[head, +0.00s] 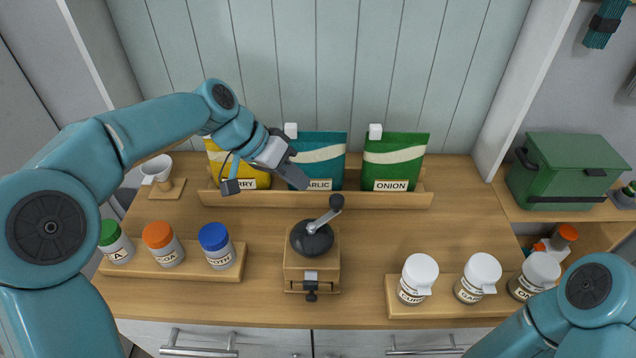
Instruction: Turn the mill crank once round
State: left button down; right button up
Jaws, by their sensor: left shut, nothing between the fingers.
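The mill (312,270) is a wooden box with a dark domed top, standing near the front middle of the counter. Its crank (322,220) is a metal arm rising from the dome toward the upper right and ends in a dark knob (337,202). A small dark knob on a metal fitting shows low on the mill's front. My left gripper (303,182) is shut and empty, behind and left of the crank knob and apart from it. It hides part of the yellow and blue packets. My right arm shows at the lower right, but its gripper is out of view.
A wooden rack (400,200) at the back holds yellow, blue and green (393,155) packets. A jar tray (190,276) is left of the mill; white-lidded jars (418,278) stand to the right. A white scoop or cup (157,170) is back left. A green box (567,170) sits far right.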

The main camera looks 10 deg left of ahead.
pick_arm(q)
jog(key=d, duration=0.2)
jog(key=s+d+f+p, duration=0.1)
jog(key=d, duration=0.1)
jog(key=shift+d, duration=0.1)
jog(key=shift+s+d, duration=0.1)
jog(key=shift+m, duration=0.3)
